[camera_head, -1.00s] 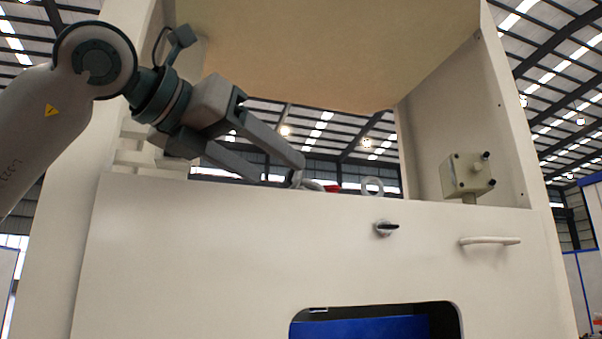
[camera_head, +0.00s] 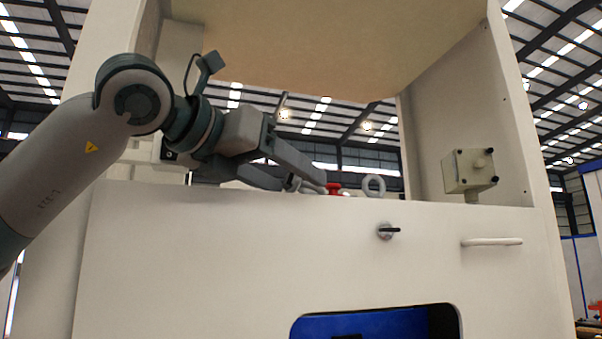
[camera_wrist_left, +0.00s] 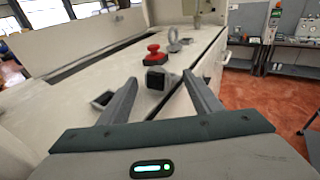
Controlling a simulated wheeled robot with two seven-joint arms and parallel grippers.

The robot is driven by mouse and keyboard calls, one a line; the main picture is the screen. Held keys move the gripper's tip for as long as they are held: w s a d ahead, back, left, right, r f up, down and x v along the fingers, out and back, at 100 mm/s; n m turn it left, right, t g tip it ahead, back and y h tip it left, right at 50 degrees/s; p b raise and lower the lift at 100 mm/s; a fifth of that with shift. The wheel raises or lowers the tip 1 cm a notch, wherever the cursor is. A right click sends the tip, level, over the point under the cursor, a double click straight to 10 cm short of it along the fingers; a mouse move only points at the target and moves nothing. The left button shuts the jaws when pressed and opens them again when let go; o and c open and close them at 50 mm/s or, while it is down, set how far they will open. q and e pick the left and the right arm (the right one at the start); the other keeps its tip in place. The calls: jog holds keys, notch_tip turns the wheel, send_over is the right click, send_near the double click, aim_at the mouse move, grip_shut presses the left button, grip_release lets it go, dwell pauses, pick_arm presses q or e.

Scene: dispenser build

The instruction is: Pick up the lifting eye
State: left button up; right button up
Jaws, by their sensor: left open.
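The lifting eye (camera_head: 374,186) is a pale grey ring standing upright on the top surface of the white cabinet, right of a red mushroom button. In the left wrist view the lifting eye (camera_wrist_left: 174,40) stands beyond the button, upper middle. My left gripper (camera_head: 305,183) is open, low over the cabinet top, to the left of the button and the ring. In the left wrist view its two fingers (camera_wrist_left: 160,82) are spread, with a small dark square-ended part between or below their tips. The ring is outside the fingers. My right gripper is not in view.
The red button (camera_head: 334,188) lies between my left gripper and the ring; it also shows in the left wrist view (camera_wrist_left: 153,54). A beige box (camera_head: 468,171) stands at right. A panel (camera_head: 330,50) overhangs.

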pick_arm(q)
jog(key=shift+w+d+f, duration=0.1)
jog(key=shift+w+d, duration=0.3)
jog(key=shift+w, duration=0.05)
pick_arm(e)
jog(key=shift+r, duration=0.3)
pick_arm(q)
jog(key=shift+a, duration=0.1)
jog(key=c, duration=1)
jog(key=shift+o, duration=0.2)
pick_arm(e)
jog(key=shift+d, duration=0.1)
